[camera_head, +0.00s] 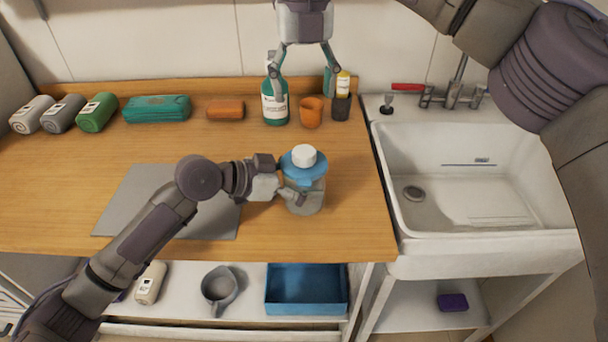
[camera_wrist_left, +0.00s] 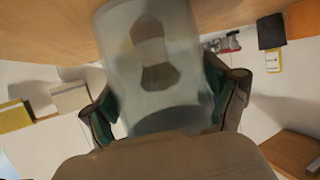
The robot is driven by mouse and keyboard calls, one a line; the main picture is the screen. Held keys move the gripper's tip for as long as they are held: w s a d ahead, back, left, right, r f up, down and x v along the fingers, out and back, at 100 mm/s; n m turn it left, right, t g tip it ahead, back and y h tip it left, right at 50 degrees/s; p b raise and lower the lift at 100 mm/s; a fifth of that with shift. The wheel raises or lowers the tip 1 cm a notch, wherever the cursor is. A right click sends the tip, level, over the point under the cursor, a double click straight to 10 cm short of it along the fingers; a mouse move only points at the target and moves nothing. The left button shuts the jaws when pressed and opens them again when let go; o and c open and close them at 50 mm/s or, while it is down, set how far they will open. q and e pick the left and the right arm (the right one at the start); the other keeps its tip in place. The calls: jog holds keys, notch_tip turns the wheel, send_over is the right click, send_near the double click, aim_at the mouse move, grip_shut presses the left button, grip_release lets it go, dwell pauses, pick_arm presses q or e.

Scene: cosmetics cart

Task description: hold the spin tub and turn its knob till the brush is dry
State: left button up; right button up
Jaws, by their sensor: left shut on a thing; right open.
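The spin tub (camera_head: 306,197) stands upright on the wooden counter near its right end. It has a clear body, a blue lid (camera_head: 292,166) and a white knob (camera_head: 304,155) on top. My left gripper (camera_head: 298,196) is shut around the tub's body from the left. In the left wrist view the clear tub (camera_wrist_left: 152,60) sits between both fingers, and a brownish shape, perhaps the brush (camera_wrist_left: 152,55), shows blurred through the wall. My right gripper (camera_head: 304,80) is open and empty, above and behind the tub, apart from the knob.
Behind the tub stand a green bottle (camera_head: 275,108), an orange cup (camera_head: 312,112) and a dark holder with a yellow-labelled bottle (camera_head: 343,84). A grey mat (camera_head: 130,205) lies left. Rolled towels (camera_head: 97,113) line the back. A sink (camera_head: 470,180) is at right.

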aim_at(304, 151)
notch_tip(304, 151, down, 12)
jog(key=m, duration=0.9)
jog(key=shift+f, duration=0.2)
jog(key=shift+c, duration=0.3)
jog(key=c, duration=1.1)
jog(key=shift+n, duration=0.3)
